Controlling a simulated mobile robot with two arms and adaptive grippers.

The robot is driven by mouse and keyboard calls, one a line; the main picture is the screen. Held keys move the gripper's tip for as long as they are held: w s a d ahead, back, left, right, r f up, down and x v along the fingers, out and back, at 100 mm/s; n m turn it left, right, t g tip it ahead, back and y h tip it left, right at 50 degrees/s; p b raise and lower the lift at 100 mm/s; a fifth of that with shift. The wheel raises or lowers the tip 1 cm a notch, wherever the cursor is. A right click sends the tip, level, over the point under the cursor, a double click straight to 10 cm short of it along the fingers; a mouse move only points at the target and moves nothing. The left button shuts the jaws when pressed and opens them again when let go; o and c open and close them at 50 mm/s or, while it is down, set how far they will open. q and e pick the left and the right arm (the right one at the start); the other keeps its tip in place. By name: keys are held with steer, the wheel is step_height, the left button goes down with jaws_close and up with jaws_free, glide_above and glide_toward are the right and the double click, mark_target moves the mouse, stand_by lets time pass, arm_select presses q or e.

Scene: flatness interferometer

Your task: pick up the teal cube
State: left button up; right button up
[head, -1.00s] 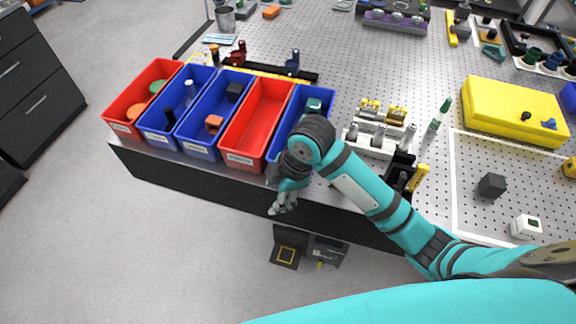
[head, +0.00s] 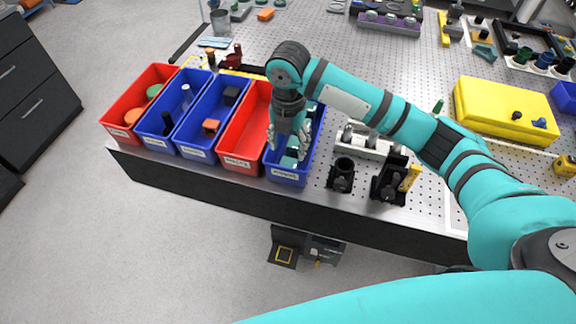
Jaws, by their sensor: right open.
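The rightmost blue bin (head: 283,177) holds teal pieces. One teal piece (head: 289,161) shows near the front of the bin, just below my right gripper (head: 288,150). Another bit of teal shows farther back in the bin, partly hidden by my right arm. I cannot tell for sure which of them is the teal cube. My right gripper is open and points down into this bin, with its fingers around or just above the front teal piece. Contact cannot be made out. My left gripper is not in view.
A red bin (head: 241,163) stands directly left of the blue bin, with more blue and red bins beyond. A black holder (head: 341,175) and a black-and-yellow fixture (head: 392,180) stand to the right. A yellow case (head: 500,110) lies farther right on the perforated table.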

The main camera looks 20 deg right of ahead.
mark_target(288, 164)
step_height(288, 164, down, 10)
steer(key=shift+r+p, duration=0.2)
steer(key=shift+p, duration=0.6)
jaws_close()
steer(key=shift+r, duration=0.1)
